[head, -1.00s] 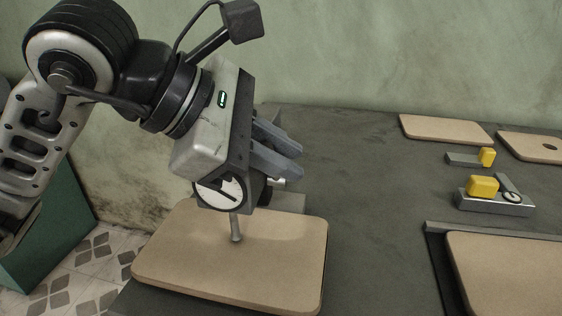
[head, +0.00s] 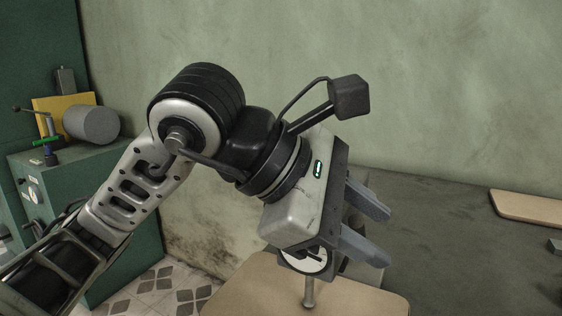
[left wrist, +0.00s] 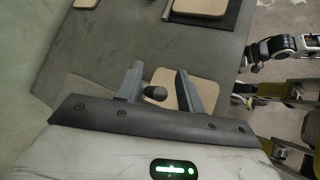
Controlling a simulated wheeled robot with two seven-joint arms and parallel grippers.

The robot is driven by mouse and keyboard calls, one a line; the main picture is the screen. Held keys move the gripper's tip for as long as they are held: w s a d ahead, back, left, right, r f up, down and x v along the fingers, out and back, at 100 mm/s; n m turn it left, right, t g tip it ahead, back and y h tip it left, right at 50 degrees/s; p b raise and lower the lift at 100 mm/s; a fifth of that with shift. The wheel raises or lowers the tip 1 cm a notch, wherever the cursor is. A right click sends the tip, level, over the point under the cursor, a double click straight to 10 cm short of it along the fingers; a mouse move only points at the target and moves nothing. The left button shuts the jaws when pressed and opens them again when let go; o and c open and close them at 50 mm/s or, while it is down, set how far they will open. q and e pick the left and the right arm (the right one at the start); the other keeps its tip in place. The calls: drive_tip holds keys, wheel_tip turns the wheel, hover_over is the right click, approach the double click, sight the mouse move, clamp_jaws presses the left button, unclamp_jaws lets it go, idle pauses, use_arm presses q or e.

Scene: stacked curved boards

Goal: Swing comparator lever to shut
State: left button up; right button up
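The comparator's white dial (head: 308,262) shows partly in the head view, with its grey probe (head: 309,292) pointing down at a tan curved board (head: 250,288). My left gripper (head: 376,230) is in front of the comparator and hides most of it. Its two fingers are apart. In the left wrist view the left gripper (left wrist: 158,84) is open, with a dark round knob (left wrist: 156,93) between or just beyond its fingers. Whether they touch it, I cannot tell. The lever's position is not clear. My right arm seems to show at the right edge; its gripper is too small to read.
Another tan board (head: 528,207) lies at the back right of the dark table (head: 440,215). Green machinery (head: 95,185) with a grey cylinder (head: 92,124) stands at the left. A green wall closes the back.

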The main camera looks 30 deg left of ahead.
use_arm(q)
drive_tip(key=v, duration=1.5)
drive_tip(key=shift+r, duration=0.2)
drive_tip(key=shift+s+a, duration=0.1)
drive_tip(key=shift+s, duration=0.05)
drive_tip(key=shift+c, duration=0.4)
